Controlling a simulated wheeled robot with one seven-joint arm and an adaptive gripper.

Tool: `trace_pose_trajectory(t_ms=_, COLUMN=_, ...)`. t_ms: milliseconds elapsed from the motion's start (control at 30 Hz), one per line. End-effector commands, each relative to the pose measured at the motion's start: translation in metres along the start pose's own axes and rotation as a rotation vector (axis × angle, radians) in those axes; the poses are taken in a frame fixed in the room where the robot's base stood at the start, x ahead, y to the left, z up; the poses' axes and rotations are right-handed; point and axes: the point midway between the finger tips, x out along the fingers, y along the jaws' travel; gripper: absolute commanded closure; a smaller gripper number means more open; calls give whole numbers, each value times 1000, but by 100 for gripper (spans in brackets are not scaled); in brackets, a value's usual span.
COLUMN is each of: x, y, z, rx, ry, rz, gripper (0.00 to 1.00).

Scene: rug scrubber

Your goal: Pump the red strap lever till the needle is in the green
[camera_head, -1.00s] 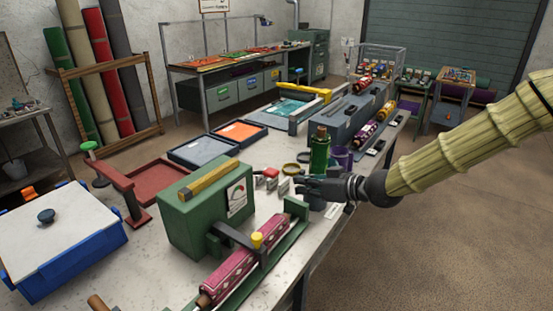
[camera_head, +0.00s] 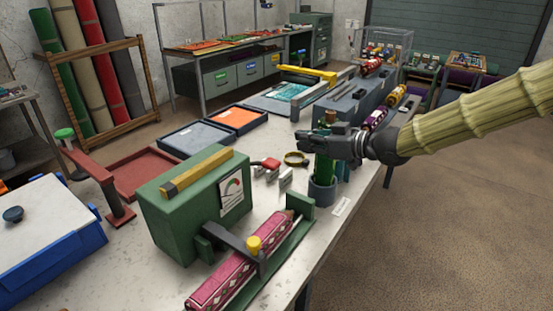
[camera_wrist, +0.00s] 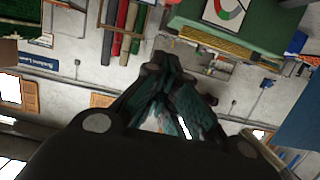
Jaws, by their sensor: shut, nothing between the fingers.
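A green machine box (camera_head: 195,207) with a yellow bar on top stands on the table, and its front carries a white gauge (camera_head: 231,194) with a coloured arc. The needle is too small to read. The gauge also shows, cut off, at the top of the wrist view (camera_wrist: 228,9). A small red piece (camera_head: 268,163) lies behind the box's right side; I cannot tell whether it is the strap lever. A patterned pink roll (camera_head: 225,278) lies under a dark bar with a yellow knob (camera_head: 254,243).
The green bottle (camera_head: 325,165) stands in a grey cup (camera_head: 321,190) under my gripper. A red frame (camera_head: 116,203) and blue bin (camera_head: 60,255) stand at left. Flat trays (camera_head: 197,137) lie behind the box. Open floor is at right.

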Motion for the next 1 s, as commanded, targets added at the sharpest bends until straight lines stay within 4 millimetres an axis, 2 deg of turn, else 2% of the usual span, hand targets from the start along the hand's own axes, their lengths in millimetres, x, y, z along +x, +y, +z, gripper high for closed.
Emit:
trace_pose_trajectory(t_ms=33, x=2, y=0, z=11, rx=0, ry=1, rz=1, gripper=100)
trace_pose_trajectory(t_ms=133, x=2, y=1, z=16, rx=0, ry=1, rz=2, gripper=100)
trace_pose_trajectory(t_ms=633, x=0, y=3, z=18, rx=2, ry=0, rz=8, gripper=100)
trace_pose_trajectory(t_ms=767, x=10, y=3, z=17, rx=2, ry=-2, rz=7, gripper=100)
trace_pose_trajectory(t_ms=1000, x=44, y=2, z=17, rx=2, ry=-2, rz=5, gripper=100)
